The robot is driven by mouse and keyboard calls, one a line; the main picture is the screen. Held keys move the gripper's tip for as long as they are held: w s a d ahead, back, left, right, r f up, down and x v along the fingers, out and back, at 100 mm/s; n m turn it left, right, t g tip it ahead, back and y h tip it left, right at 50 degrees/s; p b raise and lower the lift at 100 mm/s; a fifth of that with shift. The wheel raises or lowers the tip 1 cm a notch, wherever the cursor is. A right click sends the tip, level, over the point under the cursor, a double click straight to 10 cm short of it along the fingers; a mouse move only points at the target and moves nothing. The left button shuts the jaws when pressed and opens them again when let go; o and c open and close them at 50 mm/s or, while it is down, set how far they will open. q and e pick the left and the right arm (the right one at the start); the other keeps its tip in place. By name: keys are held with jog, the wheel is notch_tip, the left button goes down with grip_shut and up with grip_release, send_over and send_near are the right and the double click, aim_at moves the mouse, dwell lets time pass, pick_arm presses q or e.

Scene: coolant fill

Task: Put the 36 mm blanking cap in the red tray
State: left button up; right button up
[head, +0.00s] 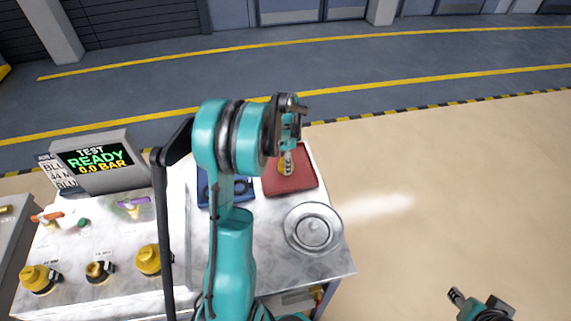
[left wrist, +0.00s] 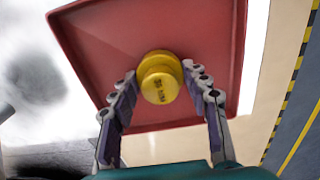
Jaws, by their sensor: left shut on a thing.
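The yellow blanking cap (left wrist: 160,77) is held between the two fingertips of my left gripper (left wrist: 159,72) in the left wrist view. Dark lettering on its face is too small to read surely. The red tray (left wrist: 90,45) fills the background behind the cap. In the head view my left gripper (head: 290,150) is over the red tray (head: 305,182), pointing down, with the cap (head: 284,167) showing only in part beneath it. I cannot tell whether the cap touches the tray floor. My right gripper (head: 480,300) is far off at the lower right, away from the table.
A blue tray (head: 204,197) is left of the red tray, partly hidden by my left arm. A round metal dish (head: 312,228) is in front of the red tray. Yellow fittings (head: 148,260) and a test display (head: 95,160) are at the left.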

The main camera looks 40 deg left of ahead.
pick_arm(q)
jog(key=shift+r, duration=0.1)
jog(key=shift+f, duration=0.25)
jog(key=o, duration=1)
jog(key=shift+o, duration=0.2)
jog(key=shift+r, duration=0.1)
jog(key=shift+r, duration=0.1)
